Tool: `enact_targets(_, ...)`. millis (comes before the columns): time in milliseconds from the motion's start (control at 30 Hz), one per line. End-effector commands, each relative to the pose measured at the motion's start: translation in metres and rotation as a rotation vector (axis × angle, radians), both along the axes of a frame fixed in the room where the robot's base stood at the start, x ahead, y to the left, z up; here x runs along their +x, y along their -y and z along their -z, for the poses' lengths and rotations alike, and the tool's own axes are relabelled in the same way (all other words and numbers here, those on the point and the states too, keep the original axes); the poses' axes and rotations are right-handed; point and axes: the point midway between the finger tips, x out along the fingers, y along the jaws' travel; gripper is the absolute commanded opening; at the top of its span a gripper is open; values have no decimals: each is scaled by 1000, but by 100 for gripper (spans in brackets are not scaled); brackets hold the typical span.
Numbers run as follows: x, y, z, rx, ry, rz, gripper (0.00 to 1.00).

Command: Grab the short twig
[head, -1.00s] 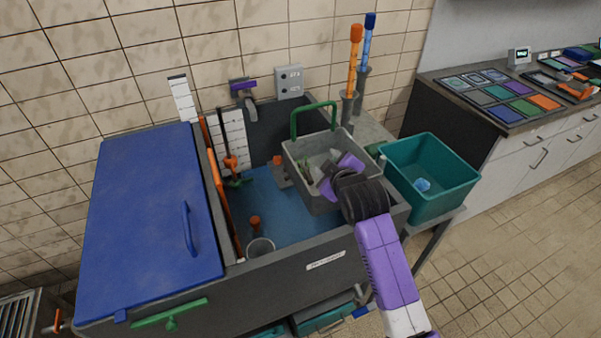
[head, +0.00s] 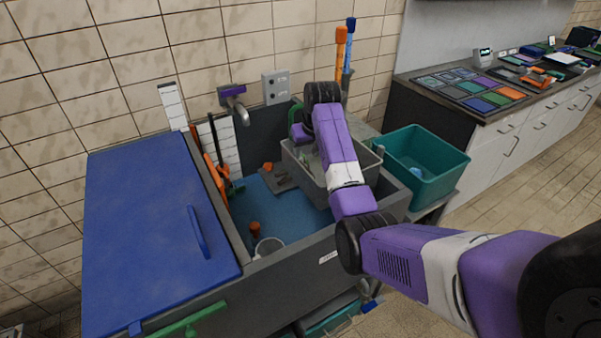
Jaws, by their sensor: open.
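I cannot make out the short twig in the head view now. The grey basket (head: 291,160) with a green handle sits over the right part of the tank, and my forearm hides much of its inside. My gripper (head: 300,133) shows only in part, as a purple piece below the dark wrist joint. It is over the back left of the basket; its fingertips are mostly hidden, and I see nothing held in it.
The dark tank (head: 290,268) has a blue floor and a closed blue lid (head: 150,235) on its left. A teal bin (head: 430,185) stands at the right. Orange and blue handled tools (head: 341,45) rise behind the basket. A grey cup (head: 268,248) stands in the tank.

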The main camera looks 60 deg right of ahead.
Motion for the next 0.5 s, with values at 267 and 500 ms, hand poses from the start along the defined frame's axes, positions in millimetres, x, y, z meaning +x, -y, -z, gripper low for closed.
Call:
enact_targets(267,10,8,25,1,-3,-1,45)
enact_targets(500,19,16,51,-1,-1,-2,45)
